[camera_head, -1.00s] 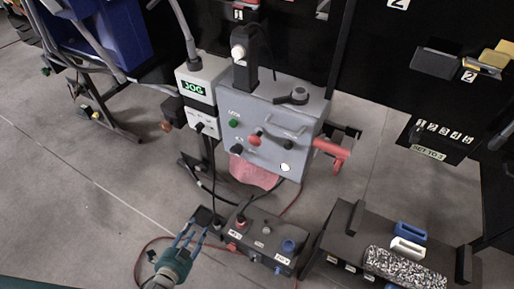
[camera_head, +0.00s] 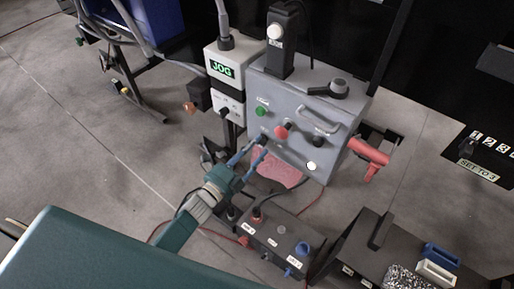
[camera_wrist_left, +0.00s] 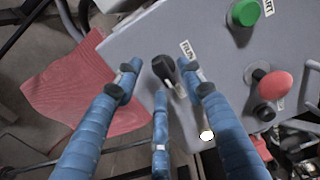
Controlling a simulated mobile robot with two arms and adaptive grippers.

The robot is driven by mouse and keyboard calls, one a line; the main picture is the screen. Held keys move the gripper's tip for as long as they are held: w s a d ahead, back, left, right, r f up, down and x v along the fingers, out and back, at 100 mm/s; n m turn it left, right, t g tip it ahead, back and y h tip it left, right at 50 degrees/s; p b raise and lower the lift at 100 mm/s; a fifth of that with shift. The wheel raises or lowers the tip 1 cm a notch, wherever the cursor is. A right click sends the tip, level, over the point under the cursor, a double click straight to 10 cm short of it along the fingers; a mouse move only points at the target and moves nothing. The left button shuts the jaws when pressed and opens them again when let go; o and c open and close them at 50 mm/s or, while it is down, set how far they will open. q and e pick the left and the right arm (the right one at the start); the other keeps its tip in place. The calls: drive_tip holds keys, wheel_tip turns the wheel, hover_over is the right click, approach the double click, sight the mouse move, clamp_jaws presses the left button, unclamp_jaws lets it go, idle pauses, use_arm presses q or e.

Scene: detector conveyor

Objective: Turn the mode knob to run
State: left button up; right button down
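A black knob (camera_wrist_left: 163,68) sits on the lower left of the grey control panel (camera_head: 290,102), with a small white label (camera_wrist_left: 187,49) beside it, hard to read for certain. My left gripper (camera_wrist_left: 160,72) is open at this knob, its blue fingers spread on either side and a third finger below. I see gaps between the fingers and the knob; whether any finger touches it I cannot tell. In the head view my left gripper (camera_head: 260,145) covers the knob. A display on the white box (camera_head: 224,68) reads JOG. My right gripper is not in view.
The panel also bears a green button (camera_head: 261,111), a red button (camera_head: 283,131), another black knob (camera_head: 318,142) and a metal handle (camera_head: 318,120). A red cloth (camera_head: 278,168) hangs below. A dark control box (camera_head: 275,235) stands beneath my left gripper, with cables around.

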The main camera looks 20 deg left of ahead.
use_arm(q)
drive_tip(key=shift+w+d, duration=0.25)
drive_tip(key=shift+w, duration=0.3)
clamp_jaws()
